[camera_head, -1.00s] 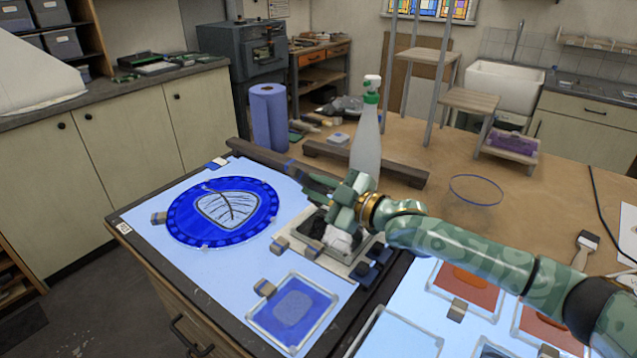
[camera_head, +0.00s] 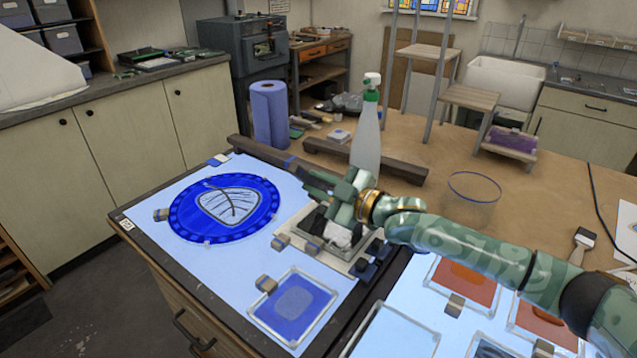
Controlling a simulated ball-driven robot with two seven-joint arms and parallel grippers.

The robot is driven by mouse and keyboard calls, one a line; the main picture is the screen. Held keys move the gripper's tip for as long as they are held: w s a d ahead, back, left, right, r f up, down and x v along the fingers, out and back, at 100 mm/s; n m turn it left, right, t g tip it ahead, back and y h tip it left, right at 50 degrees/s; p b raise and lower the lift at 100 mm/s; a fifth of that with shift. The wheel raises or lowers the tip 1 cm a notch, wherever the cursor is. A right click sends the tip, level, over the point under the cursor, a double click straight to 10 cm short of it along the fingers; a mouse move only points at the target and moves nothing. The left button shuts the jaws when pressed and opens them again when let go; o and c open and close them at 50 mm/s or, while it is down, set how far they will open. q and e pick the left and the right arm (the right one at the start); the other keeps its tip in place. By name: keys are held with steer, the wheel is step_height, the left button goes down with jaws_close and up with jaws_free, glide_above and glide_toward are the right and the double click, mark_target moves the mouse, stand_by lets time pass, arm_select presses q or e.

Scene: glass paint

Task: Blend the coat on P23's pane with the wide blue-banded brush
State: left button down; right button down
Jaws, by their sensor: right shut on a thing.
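My right gripper (camera_head: 318,189) is over the light table, above and behind the tray of black and white material. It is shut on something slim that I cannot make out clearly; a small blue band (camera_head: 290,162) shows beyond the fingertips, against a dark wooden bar. I cannot tell whether that band belongs to the held thing. A round blue pane (camera_head: 182,224) with a pale leaf shape lies left of the gripper. A small square blue pane (camera_head: 270,314) with a greyish oval lies in front. No label reading P23 is legible. My left gripper is not in view.
The tray (camera_head: 296,240) stands just below the gripper. A spray bottle (camera_head: 366,145) stands close behind it, by dark wooden bars (camera_head: 385,168). Red panes (camera_head: 468,283) lie right, under my arm. A brush (camera_head: 583,240) lies far right.

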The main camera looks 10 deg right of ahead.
steer(key=shift+f, duration=0.25)
steer(key=shift+f, duration=0.25)
stand_by(0.5)
steer(key=shift+p+v, duration=0.7)
steer(key=shift+v, duration=0.25)
steer(key=shift+s+d, duration=0.15)
